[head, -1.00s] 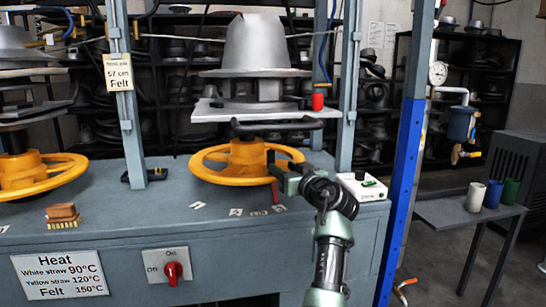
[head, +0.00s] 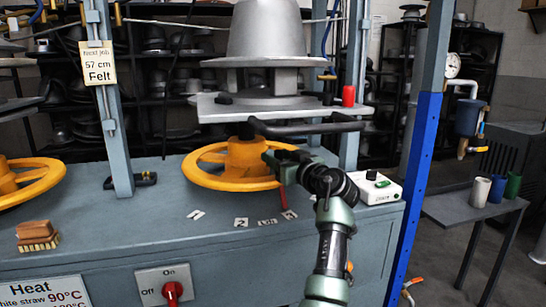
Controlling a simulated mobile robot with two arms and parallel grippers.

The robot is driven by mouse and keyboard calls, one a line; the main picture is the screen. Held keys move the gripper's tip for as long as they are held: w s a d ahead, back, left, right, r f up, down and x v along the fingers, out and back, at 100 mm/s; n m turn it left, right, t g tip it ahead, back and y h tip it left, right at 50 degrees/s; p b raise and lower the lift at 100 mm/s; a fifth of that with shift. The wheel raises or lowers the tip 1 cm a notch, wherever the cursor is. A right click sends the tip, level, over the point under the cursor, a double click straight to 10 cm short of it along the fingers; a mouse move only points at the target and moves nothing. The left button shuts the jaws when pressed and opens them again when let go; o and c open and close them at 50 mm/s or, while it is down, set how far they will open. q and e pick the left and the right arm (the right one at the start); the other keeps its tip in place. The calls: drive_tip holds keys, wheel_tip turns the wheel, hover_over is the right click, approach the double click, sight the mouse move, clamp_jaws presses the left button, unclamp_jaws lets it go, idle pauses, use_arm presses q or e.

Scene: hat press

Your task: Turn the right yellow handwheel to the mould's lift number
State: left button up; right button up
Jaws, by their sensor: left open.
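The right yellow handwheel (head: 206,178) lies flat on the grey bench below the press plate (head: 225,112). The grey hat-shaped mould (head: 265,32) stands above that plate; I can read no lift number on it. My left gripper (head: 268,160) is open at the handwheel's right side, near hub and rim. Whether it touches is unclear, and it hides part of the rim. Small white number cards (head: 241,222) lie before the wheel; one seems to read 2, others are too small to read. A thin red marker (head: 287,214) stands out beside them. My right gripper is not in view.
A dark bar (head: 310,128) runs just above the wheel. Another yellow handwheel (head: 40,185) is at left. A tag (head: 100,64) reads "57 cm Felt".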

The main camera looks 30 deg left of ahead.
use_arm(q)
drive_tip(key=shift+d, duration=0.15)
clamp_jaws()
drive_tip(key=shift+r, duration=0.1)
idle(1.2)
